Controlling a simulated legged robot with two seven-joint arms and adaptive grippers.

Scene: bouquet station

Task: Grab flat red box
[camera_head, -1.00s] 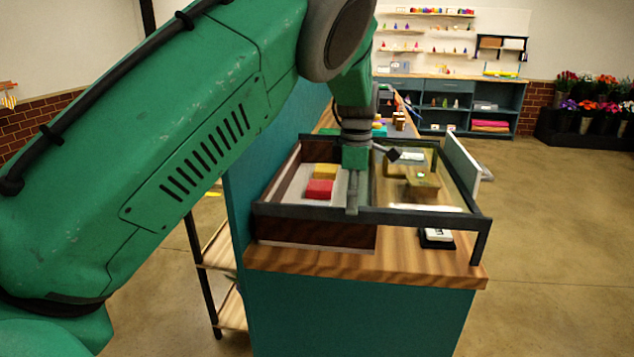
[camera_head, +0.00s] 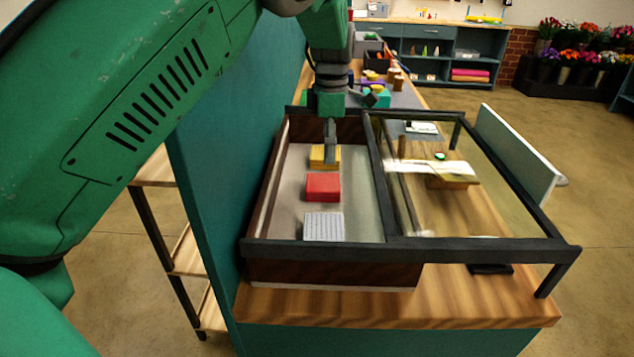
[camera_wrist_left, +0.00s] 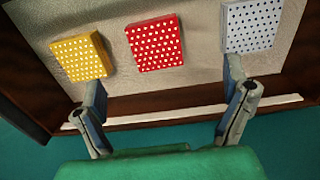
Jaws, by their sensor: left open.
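The flat red box (camera_head: 323,187) lies in the open left half of a dark-framed case, between a yellow box and a white one. In the left wrist view the red box (camera_wrist_left: 155,43) has white dots on top and sits just beyond the fingertips, roughly between them. My left gripper (camera_head: 330,150) is above the case, near the yellow box (camera_head: 324,156) in the head view. In the wrist view its two fingers (camera_wrist_left: 165,80) are spread wide with nothing between them. The white dotted box (camera_head: 323,226) lies nearest the case's front edge. My right gripper is not in view.
The case's dark frame (camera_head: 400,250) borders the boxes, and a glass-topped half (camera_head: 455,190) adjoins on the right. A teal panel (camera_head: 225,150) stands close on the left. The wooden counter (camera_head: 390,306) shows bare in front.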

